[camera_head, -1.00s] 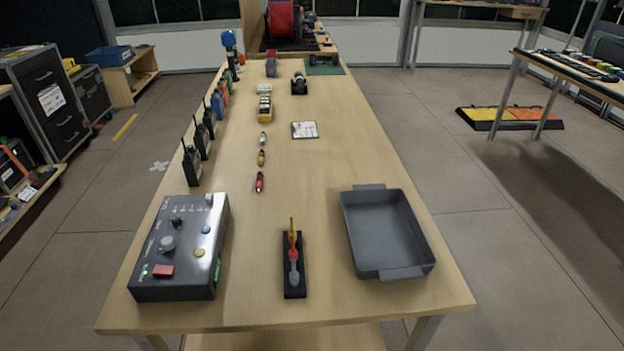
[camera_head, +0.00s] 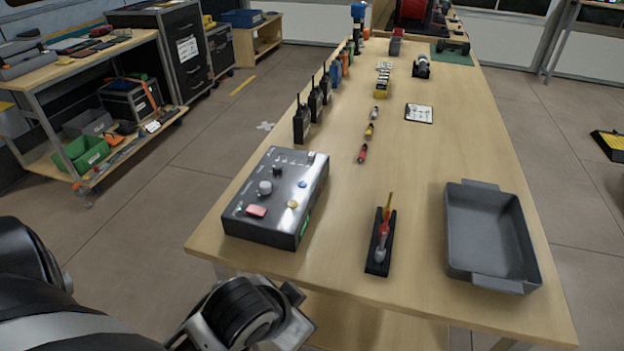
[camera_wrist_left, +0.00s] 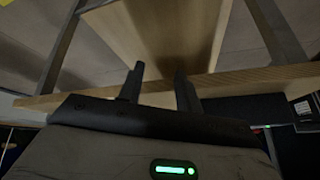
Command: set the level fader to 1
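The grey control box (camera_head: 278,197) stands at the near left of the wooden table in the head view. Its sloped top carries a large grey knob (camera_head: 265,188), a dark control (camera_head: 278,171), a red button (camera_head: 256,211), a yellow button (camera_head: 293,204) and a blue button (camera_head: 303,184). I cannot make out which part is the level fader; the labels are too small. My left arm is low, in front of the table's near edge and apart from the box. In the left wrist view my left gripper (camera_wrist_left: 157,82) has its fingers apart, with nothing between them. My right gripper is not in view.
A black holder (camera_head: 377,262) with a red-handled tool and a grey tray (camera_head: 451,240) stand right of the box. Several radios (camera_head: 301,122) line the left table edge behind it. The table edge (camera_wrist_left: 220,85) lies close ahead of my left gripper in the wrist view.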

